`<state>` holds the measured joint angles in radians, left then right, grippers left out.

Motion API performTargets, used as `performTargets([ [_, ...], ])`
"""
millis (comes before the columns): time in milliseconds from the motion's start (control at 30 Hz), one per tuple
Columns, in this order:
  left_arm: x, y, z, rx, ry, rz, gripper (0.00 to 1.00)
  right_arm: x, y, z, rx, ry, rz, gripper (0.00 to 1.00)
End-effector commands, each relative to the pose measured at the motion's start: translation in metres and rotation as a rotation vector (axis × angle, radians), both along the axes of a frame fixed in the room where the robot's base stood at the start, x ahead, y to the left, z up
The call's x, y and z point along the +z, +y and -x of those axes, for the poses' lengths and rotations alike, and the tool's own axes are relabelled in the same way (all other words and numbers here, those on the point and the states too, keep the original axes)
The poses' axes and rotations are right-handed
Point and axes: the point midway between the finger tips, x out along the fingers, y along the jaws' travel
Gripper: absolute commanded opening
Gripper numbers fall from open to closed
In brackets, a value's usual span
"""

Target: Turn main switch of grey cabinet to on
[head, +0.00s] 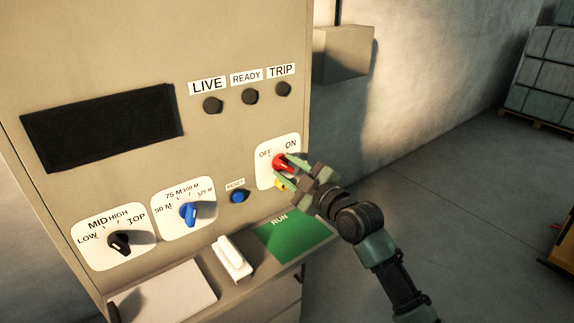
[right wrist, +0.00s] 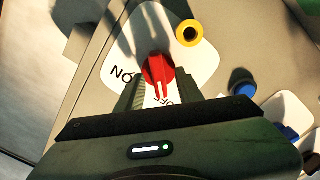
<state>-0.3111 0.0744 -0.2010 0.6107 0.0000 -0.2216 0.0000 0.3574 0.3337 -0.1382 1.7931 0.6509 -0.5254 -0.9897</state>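The grey cabinet (head: 230,40) fills the left and middle of the head view. Its main switch is a red knob (head: 280,162) on a white plate marked OFF and ON. In the right wrist view the red knob (right wrist: 158,68) has its white pointer line towards OFF, with ON to its left. My right gripper (head: 293,173) is at the switch, its fingers open on either side of the knob. In the wrist view (right wrist: 160,88) gaps show between fingers and knob; contact cannot be told. The gripper hides part of the plate. My left gripper is out of view.
A yellow ring with a dark centre (right wrist: 190,33) sits beside the knob. A blue reset button (head: 239,196), blue selector (head: 188,213) and black selector (head: 119,241) are left. Below is a ledge with a green RUN card (head: 295,235) and white handle (head: 232,258). Lamps and display are dark.

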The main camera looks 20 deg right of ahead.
Motion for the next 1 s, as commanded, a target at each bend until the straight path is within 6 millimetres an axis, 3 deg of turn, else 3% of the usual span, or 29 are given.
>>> performTargets([
  [133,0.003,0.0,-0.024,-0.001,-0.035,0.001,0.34,0.0,0.002,-0.003,0.001,0.001,-0.001,0.36],
  [300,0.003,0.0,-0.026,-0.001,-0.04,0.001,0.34,-0.001,0.001,-0.003,0.001,0.001,0.0,0.34],
  [433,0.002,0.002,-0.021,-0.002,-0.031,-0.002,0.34,-0.001,0.001,-0.003,0.001,0.001,0.0,0.0],
  [1000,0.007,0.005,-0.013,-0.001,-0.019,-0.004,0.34,0.0,0.001,-0.003,0.001,0.046,-0.116,0.0],
])
